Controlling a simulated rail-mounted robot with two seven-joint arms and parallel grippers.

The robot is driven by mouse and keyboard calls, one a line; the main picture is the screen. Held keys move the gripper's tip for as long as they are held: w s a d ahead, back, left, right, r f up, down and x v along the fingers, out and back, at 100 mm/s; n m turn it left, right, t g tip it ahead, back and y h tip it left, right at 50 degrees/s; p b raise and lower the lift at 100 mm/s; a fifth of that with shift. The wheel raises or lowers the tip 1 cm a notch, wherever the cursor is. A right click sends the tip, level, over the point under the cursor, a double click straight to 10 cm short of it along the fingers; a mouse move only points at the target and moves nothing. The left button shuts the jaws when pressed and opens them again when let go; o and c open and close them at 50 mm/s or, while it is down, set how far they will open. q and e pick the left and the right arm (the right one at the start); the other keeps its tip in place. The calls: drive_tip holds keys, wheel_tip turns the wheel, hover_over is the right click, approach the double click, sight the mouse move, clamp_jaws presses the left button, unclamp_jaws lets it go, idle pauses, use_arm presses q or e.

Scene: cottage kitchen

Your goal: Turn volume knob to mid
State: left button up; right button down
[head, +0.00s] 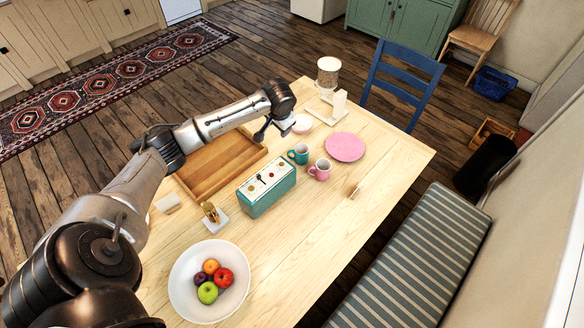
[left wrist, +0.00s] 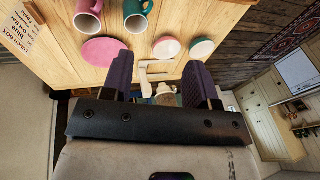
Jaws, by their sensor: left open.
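A teal radio (head: 267,196) with a pale top panel stands on the wooden table (head: 310,240). Small knobs (head: 271,177) and a dark lever-like mark show on that panel; which one is the volume knob, and its setting, are too small to tell. My left gripper (head: 270,132) is behind the radio, above the table and apart from it. In the left wrist view its two dark fingers (left wrist: 158,82) are spread with nothing held between them. The radio does not show in the left wrist view. My right gripper is in neither view.
A teal mug (head: 299,154) and a pink mug (head: 320,170) stand just right of the radio, near a pink plate (head: 345,147). A wooden tray (head: 190,178) lies behind the radio; a fruit bowl (head: 183,290) is at front left. The table's right front is mostly clear.

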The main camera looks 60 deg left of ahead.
sight(282, 165)
use_arm(q)
drive_tip(key=f+n+h, duration=0.1)
drive_tip(key=f+n, duration=0.1)
drive_tip(key=f, duration=0.3)
drive_tip(key=d+f+n+g+h, duration=0.1)
drive_tip(key=f+n, duration=0.1)
drive_tip(key=f, duration=0.3)
drive_tip(key=s+d+f+n+h+b, duration=0.1)
drive_tip(key=f+n, duration=0.1)
drive_tip(key=f, duration=0.3)
drive_tip(key=shift+f, duration=1.15)
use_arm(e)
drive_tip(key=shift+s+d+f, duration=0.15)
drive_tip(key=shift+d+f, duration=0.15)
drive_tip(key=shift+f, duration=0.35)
use_arm(q)
drive_tip(key=shift+c, duration=0.5)
drive_tip(key=c, duration=0.8)
drive_tip(key=shift+c, duration=0.2)
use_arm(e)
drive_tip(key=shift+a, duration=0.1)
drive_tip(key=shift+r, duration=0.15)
